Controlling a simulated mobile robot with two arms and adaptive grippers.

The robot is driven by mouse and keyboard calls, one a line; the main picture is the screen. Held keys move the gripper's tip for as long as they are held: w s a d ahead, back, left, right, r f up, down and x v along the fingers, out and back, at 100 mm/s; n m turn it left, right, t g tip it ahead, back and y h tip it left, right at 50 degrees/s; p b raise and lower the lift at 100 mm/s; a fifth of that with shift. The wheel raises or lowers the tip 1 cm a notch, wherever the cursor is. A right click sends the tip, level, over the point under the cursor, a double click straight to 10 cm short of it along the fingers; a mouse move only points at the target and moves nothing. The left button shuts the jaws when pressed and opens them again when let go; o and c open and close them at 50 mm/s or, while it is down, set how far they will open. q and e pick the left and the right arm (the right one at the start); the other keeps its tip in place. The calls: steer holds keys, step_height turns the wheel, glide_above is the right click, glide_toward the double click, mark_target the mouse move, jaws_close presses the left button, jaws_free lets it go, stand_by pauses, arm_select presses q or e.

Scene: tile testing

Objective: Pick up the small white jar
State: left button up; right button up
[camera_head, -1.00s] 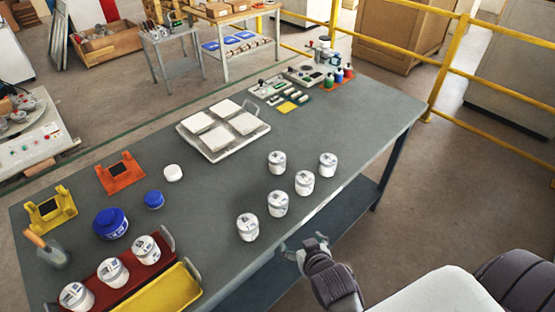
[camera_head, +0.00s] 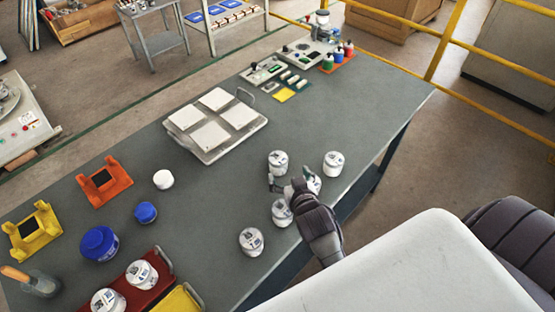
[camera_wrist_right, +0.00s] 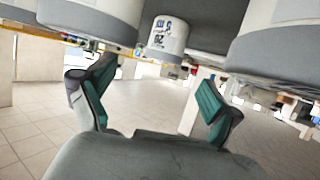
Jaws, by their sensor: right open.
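Several white labelled jars stand on the grey table: one (camera_head: 278,162) just beyond my right gripper, one (camera_head: 333,164) to the right, one (camera_head: 282,212) and one (camera_head: 251,241) nearer the front edge. Another jar (camera_head: 315,184) is partly hidden by the gripper. A smaller plain white jar (camera_head: 163,179) stands farther left. My right gripper (camera_head: 290,179) is open and empty among the labelled jars. In the right wrist view, its fingers (camera_wrist_right: 155,88) are apart, with a labelled jar (camera_wrist_right: 167,36) beyond the gap and larger white jars close on both sides. My left gripper is not in view.
A white tray with pale tiles (camera_head: 242,140) lies behind the jars. Blue jars (camera_head: 100,244), an orange stand (camera_head: 104,183) and a yellow stand (camera_head: 33,232) are at left. A red tray (camera_head: 165,291) holds more white jars.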

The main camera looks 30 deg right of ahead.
mark_target(280, 161)
steer(key=x, duration=0.4)
steer(key=shift+w+f, duration=0.1)
steer(key=shift+w, duration=0.15)
steer(key=shift+w+p, duration=0.75)
steer(key=shift+w, duration=0.15)
steer(key=x, duration=0.3)
steer(key=shift+a, duration=0.1)
steer(key=shift+w+f, duration=0.1)
steer(key=shift+w, duration=0.1)
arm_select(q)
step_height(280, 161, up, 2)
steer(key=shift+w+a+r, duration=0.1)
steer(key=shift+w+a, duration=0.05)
arm_select(e)
steer(key=shift+s, duration=0.1)
